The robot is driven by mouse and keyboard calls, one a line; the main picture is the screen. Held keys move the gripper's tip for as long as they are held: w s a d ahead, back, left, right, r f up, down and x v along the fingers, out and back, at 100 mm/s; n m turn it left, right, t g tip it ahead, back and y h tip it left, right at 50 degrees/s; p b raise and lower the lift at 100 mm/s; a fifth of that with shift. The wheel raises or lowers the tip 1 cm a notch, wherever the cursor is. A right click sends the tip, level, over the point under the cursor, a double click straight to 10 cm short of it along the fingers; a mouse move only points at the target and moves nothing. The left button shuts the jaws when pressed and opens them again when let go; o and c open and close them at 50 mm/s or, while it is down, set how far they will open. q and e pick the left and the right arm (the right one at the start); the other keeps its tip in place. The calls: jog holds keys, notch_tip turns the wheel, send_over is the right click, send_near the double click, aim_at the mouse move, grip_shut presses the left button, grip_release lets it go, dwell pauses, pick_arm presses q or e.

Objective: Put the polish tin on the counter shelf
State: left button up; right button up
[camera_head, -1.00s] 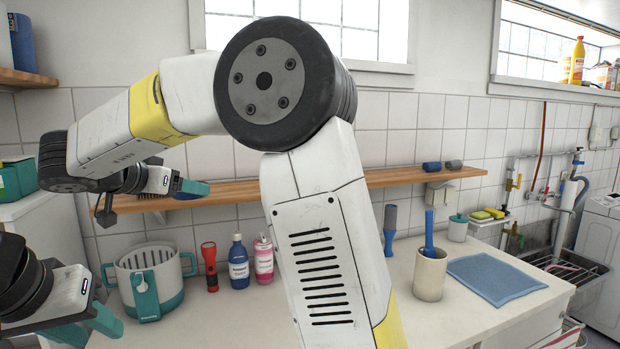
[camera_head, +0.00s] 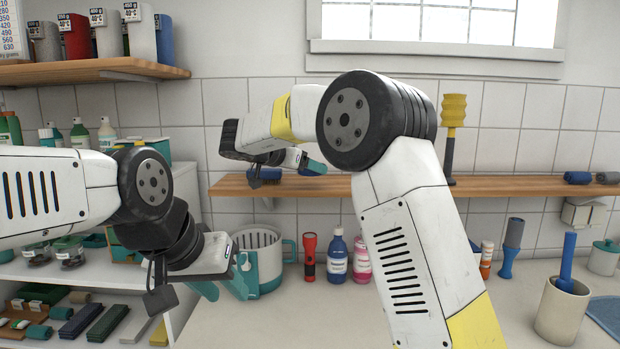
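No polish tin can be made out for certain. The wooden counter shelf (camera_head: 340,186) runs along the tiled wall above the counter.
The basket (camera_head: 256,259), a red torch (camera_head: 310,257), a blue bottle (camera_head: 337,257) and a pink bottle (camera_head: 362,260) stand on the counter (camera_head: 300,315). A yellow-headed tool (camera_head: 453,112) stands on the shelf. At left, a white rack (camera_head: 95,271) holds jars and brushes.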

aim_at(307, 186)
jog(key=w, duration=0.3)
jog(key=shift+w+f, duration=0.15)
jog(key=shift+f, duration=1.7)
jog(key=shift+f, duration=0.15)
jog(key=o, duration=1.3)
